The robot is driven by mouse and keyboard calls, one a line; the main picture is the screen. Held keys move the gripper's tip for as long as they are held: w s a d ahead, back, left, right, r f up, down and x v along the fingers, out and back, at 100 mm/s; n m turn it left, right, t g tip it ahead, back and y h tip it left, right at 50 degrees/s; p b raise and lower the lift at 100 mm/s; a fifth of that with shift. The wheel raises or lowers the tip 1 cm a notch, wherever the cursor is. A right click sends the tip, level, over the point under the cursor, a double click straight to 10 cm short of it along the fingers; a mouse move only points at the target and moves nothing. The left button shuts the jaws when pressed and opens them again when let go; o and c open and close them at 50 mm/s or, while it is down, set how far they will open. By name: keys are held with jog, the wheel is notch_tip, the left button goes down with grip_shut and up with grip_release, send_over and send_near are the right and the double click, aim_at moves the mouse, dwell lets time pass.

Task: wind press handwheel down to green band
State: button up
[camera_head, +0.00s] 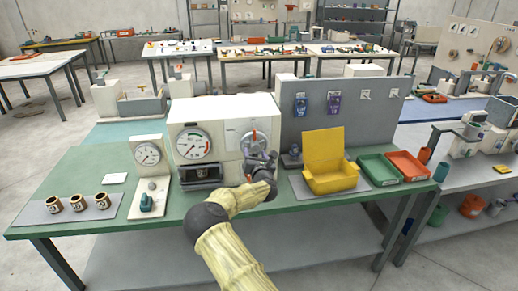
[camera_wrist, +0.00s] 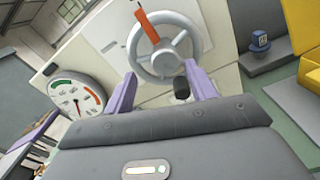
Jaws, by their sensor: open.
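The pale grey handwheel (camera_wrist: 165,58) is on the front of the white press housing (camera_head: 218,112). One orange-marked spoke or handle (camera_wrist: 148,26) points up and slightly left in the wrist view. My gripper (camera_wrist: 160,73) is open, its two purple fingers on either side of the wheel's lower part. I cannot tell whether they touch the rim. In the head view my gripper (camera_head: 259,158) partly covers the handwheel (camera_head: 250,139). The press gauge (camera_head: 193,143) has a green and a red band and also shows in the wrist view (camera_wrist: 77,98). Its exact reading is too small to tell.
A black knob (camera_wrist: 181,88) sits below the wheel, between my fingers. A smaller gauge (camera_head: 147,153) stands left of the press. A yellow bin (camera_head: 331,178), green tray (camera_head: 379,169) and orange tray (camera_head: 408,166) are right. Three brown cups (camera_head: 78,203) stand at the left on a grey mat.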

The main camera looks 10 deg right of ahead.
aim_at(257, 149)
jog(key=shift+w+d+r, duration=0.15)
jog(key=shift+w+d, duration=0.05)
jog(key=shift+w, duration=0.7)
jog(key=shift+w+d+p, duration=0.2)
jog(key=shift+w+p, duration=0.1)
jog(key=shift+w, duration=0.25)
jog(key=shift+w+d, duration=0.15)
jog(key=shift+c, duration=0.3)
jog(key=shift+w, duration=0.1)
jog(key=c, duration=0.7)
jog(key=shift+d, duration=0.2)
jog(key=shift+c, duration=1.1)
jog(key=shift+d, duration=0.1)
jog(key=shift+a+f, duration=0.2)
jog(key=shift+f+m+h+b, duration=0.15)
jog(key=shift+m+h+b, duration=0.15)
jog(key=shift+h+b, duration=0.1)
